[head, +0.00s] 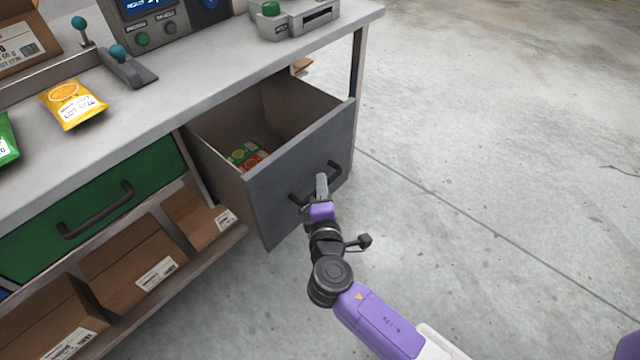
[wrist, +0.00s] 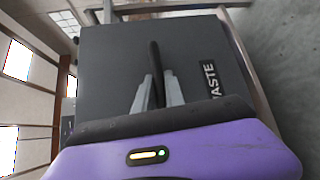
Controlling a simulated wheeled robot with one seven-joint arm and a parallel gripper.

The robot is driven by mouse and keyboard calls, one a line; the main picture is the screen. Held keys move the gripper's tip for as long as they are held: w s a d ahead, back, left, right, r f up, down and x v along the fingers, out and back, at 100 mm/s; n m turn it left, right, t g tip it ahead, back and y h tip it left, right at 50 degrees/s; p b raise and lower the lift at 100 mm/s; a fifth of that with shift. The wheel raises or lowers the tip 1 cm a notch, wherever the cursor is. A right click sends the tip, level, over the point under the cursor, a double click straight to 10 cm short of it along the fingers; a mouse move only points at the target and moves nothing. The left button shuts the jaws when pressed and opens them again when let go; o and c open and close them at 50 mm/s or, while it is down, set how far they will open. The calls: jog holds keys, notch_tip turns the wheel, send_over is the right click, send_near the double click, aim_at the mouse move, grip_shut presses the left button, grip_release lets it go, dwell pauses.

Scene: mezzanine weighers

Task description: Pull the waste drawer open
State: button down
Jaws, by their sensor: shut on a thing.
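The grey waste drawer (head: 309,167) stands pulled well out from under the right part of the bench in the head view. Green and red packets (head: 248,155) lie inside it. Its dark bar handle (head: 334,176) is on the front face. My gripper (head: 322,186) is at the handle, shut on it. In the wrist view my gripper (wrist: 158,92) has its two fingers on either side of the handle (wrist: 154,62). The drawer front (wrist: 110,65) there carries the word WASTE. The fingers partly hide the handle.
A closed green drawer (head: 95,210) with a dark handle is to the left. Cardboard boxes (head: 130,265) sit on the shelf below. The bench top (head: 190,85) holds a yellow packet (head: 72,104) and a control panel (head: 155,28). The concrete floor (head: 480,170) to the right is clear.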

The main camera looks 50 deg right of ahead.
jog(key=c, duration=1.4)
grip_release()
jog(key=shift+a, duration=0.1)
jog(key=v, duration=0.7)
jog(key=shift+s+a, duration=0.2)
jog(key=shift+s, duration=0.05)
